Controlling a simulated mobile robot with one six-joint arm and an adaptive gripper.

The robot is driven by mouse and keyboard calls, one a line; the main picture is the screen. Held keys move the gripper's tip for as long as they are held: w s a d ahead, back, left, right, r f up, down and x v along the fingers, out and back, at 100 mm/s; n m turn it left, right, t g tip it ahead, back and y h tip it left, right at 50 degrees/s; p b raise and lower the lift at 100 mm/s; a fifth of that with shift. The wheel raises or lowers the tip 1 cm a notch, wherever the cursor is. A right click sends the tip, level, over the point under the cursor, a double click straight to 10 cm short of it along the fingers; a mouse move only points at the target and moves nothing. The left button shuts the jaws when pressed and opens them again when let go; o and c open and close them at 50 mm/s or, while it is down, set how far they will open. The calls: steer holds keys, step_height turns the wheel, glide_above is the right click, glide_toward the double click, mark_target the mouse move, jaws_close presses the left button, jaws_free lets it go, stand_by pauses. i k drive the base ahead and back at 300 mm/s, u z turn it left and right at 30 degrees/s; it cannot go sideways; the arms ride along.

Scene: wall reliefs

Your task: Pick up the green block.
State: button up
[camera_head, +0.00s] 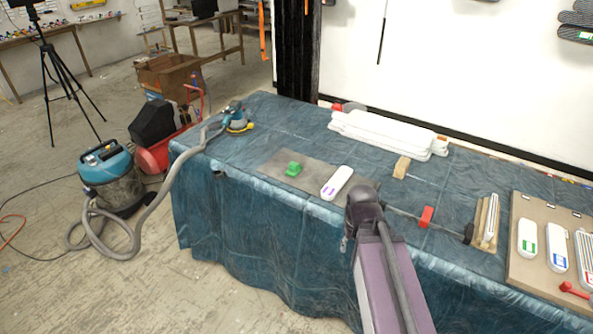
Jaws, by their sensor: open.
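The green block (293,169) is a small, bright green piece with an uneven top outline. It rests near the left end of a flat grey mat (266,167) on the table with the blue cover. Nothing covers it in this view. My purple arm link rises from the bottom of the picture to a dark joint at the table's front edge, to the right of the green block. I cannot make out my gripper; it does not show beyond that joint.
A white, rounded piece with a purple label (337,183) lies right of the green block. A sander (237,119) with a hose stands at the table's back left. White slabs (385,133), a wooden block (402,167) and a red block (426,217) lie further right.

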mark_target(295, 168)
steer(key=u, duration=0.05)
steer(key=i, duration=1)
steer(key=z, duration=0.05)
